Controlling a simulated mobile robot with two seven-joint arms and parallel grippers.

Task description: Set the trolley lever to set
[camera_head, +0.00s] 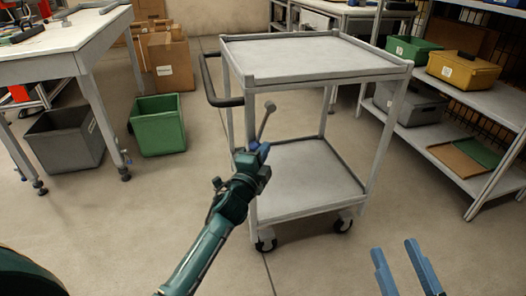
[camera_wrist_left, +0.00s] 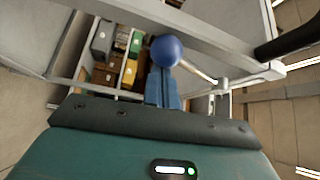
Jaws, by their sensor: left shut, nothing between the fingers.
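The grey trolley (camera_head: 310,55) stands in the middle of the head view. Its lever (camera_head: 266,120), a thin rod with a round knob, slants up beside the near left post. In the left wrist view the knob (camera_wrist_left: 166,50) looks dark blue, and its rod runs right to a mount on a post. My left gripper (camera_head: 260,150) is at the lever's lower end in the head view, shut and empty. Its fingers (camera_wrist_left: 162,88) point towards the knob, which overlaps their tips; I cannot tell if they touch. My right gripper (camera_head: 405,262) is open at the bottom right, away from the trolley.
The trolley's push handle (camera_head: 208,85) sticks out left. A white table (camera_head: 75,50) stands at left, with a grey bin (camera_head: 65,140) and green bin (camera_head: 158,125) on the floor. A shelf (camera_head: 440,130) with boxes stands at right. The front floor is clear.

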